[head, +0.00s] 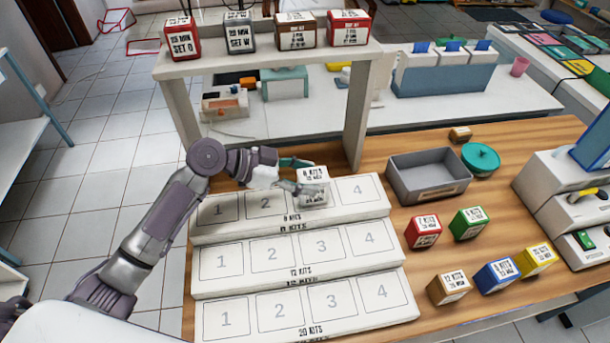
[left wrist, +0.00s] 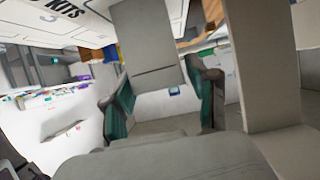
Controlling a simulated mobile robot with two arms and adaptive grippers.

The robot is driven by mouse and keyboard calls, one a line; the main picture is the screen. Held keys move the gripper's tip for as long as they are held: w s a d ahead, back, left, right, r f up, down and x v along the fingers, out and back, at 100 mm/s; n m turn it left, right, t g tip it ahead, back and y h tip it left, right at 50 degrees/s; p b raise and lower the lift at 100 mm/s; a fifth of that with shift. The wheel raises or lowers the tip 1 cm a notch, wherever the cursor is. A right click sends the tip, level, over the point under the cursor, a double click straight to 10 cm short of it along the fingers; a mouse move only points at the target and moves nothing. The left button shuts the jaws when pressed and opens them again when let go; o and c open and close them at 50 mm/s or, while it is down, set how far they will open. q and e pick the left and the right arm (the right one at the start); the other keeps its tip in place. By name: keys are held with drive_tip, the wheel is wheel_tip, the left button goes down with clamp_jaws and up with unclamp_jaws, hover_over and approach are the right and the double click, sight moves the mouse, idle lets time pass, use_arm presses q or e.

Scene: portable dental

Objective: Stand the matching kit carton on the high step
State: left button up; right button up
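The white kit carton (head: 313,189), with a label that seems to read 8 KITS, is upright at slot 3 of the high step (head: 235,238), the rear tier of the white stepped stand. My left gripper (head: 300,176) reaches it from the left, one finger behind and one in front. My right gripper is not in view.
Two lower steps (head: 300,305) have bare numbered slots. Red (head: 423,231), green (head: 468,223), brown (head: 449,288), blue (head: 496,275) and yellow (head: 535,259) cartons stand right. A grey bin (head: 428,190) sits behind them. A raised shelf (head: 270,60) with several cartons spans the back.

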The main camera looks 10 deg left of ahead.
use_arm(q)
drive_tip(key=shift+o, duration=0.5)
drive_tip(key=shift+r, duration=0.25)
drive_tip(key=b+v, duration=0.2)
drive_tip(key=v, duration=1)
drive_tip(key=shift+f+b, duration=0.15)
drive_tip(key=shift+b, duration=0.15)
